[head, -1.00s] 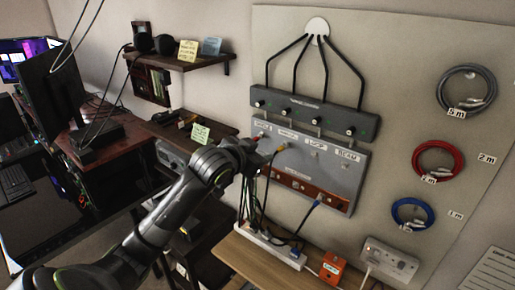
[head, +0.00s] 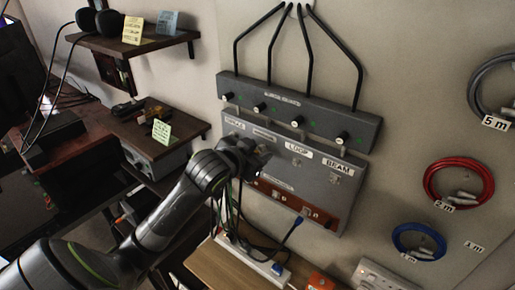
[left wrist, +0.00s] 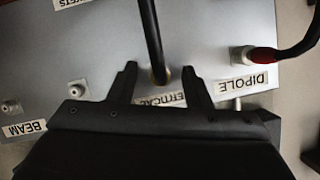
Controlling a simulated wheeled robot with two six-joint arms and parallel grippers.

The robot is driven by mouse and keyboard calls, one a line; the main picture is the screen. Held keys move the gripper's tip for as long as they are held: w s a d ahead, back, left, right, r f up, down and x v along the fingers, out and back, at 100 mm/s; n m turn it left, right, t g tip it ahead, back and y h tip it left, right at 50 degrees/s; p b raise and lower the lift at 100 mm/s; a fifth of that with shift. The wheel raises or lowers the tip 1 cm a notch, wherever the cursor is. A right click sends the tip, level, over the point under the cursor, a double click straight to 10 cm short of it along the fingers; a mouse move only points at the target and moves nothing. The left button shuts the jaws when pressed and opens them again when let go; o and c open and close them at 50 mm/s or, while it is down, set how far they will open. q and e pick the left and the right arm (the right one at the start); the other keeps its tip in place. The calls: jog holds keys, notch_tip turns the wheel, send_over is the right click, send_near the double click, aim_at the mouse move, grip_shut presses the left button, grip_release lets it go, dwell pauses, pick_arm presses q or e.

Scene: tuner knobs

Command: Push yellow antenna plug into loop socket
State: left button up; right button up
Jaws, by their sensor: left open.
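The cable ends in a small yellowish plug (left wrist: 160,75) at the VERTICAL position; the gripper hides this plug in the head view. The loop socket (head: 297,162) under the LOOP label (head: 297,147) looks empty. It also shows as a bare metal socket in the left wrist view (left wrist: 77,88); its label there is hidden. My right gripper is out of view.
A red plug (left wrist: 262,54) sits at the DIPOLE socket. The beam socket (left wrist: 11,106) looks empty. The switch box (head: 300,114) is above the panel. A power strip (head: 265,262) and several cables are below. Red (head: 458,180) and blue (head: 419,241) coils hang right.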

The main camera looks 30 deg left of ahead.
pick_arm(q)
jog(key=shift+s+r, duration=0.1)
jog(key=shift+s, duration=0.1)
jog(key=shift+c, duration=0.3)
jog(key=shift+w, duration=0.1)
grip_shut()
jog(key=shift+s, duration=0.25)
jog(key=shift+s, duration=0.15)
jog(key=shift+s+p, duration=0.6)
jog(key=shift+s, duration=0.1)
jog(key=shift+s, duration=0.1)
jog(key=shift+s+a+p, duration=0.1)
jog(key=shift+s+p, duration=0.35)
jog(key=shift+s, duration=0.3)
